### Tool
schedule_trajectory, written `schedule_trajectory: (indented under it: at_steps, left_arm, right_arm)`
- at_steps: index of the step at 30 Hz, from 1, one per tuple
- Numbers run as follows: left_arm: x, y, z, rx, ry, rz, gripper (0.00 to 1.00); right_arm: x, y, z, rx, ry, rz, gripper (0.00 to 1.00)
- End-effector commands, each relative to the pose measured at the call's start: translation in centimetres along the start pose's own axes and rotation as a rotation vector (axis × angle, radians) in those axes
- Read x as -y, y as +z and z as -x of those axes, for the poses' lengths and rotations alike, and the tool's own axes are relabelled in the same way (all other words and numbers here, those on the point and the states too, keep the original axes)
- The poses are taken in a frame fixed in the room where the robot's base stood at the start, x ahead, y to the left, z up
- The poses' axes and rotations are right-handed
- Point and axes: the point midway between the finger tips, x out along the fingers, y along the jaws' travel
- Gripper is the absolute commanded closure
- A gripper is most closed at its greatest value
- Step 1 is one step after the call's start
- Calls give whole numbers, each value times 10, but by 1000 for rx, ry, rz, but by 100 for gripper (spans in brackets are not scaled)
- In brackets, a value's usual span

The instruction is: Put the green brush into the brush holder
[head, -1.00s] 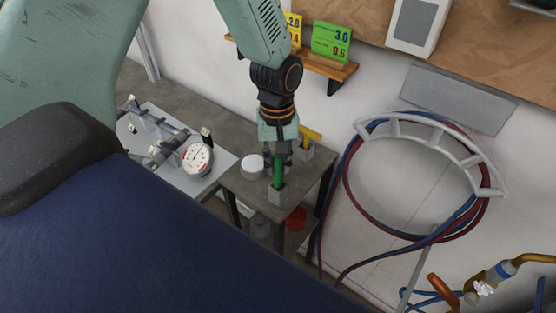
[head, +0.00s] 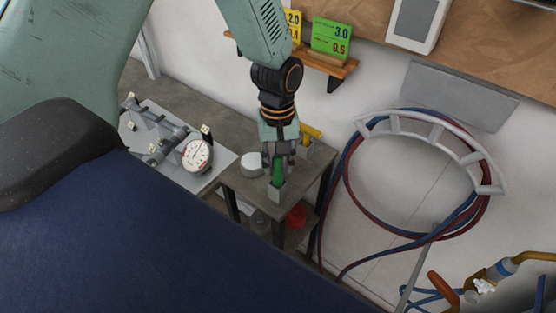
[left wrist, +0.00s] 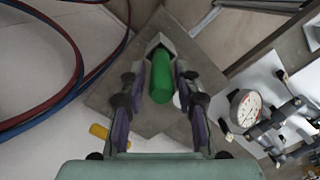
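The green brush (head: 278,172) stands upright with its lower end inside a grey square brush holder (head: 275,194) near the front corner of the small grey table. In the left wrist view the green brush (left wrist: 161,80) lies between my fingers, its far end in the grey holder (left wrist: 157,42). My left gripper (head: 278,160) is around the upper part of the brush from above. Its fingers are spread to either side, with gaps to the brush in the wrist view. My right gripper is not in view.
A second grey holder with a yellow-handled tool (head: 310,131) stands at the table's back. A round white object (head: 252,164) sits beside the green brush. A gauge fixture (head: 197,155) is to the left; coiled hoses (head: 345,180) hang to the right.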

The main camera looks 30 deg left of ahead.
Motion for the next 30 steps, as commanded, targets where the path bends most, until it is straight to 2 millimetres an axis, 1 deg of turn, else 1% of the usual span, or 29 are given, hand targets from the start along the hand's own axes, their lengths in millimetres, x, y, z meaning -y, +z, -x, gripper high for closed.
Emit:
schedule_trajectory:
  at_steps: [1,4,5,13,16,20,24,30]
  left_arm:
    - [0,0,0,0,0,0,61]
    - [0,0,0,0,0,0,53]
    - [0,0,0,0,0,0,52]
    - [0,0,1,0,0,0,52]
    - [0,0,7,-1,1,0,52]
    - [-1,-1,26,-4,3,-1,52]
    - [0,-1,56,-4,4,-1,52]
    - [0,-1,94,-3,4,0,52]
  right_arm:
    - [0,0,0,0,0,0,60]
    - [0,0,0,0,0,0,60]
    - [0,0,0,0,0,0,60]
    - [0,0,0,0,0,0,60]
    - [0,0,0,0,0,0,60]
    - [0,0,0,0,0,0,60]
    - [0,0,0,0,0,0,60]
    - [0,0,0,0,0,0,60]
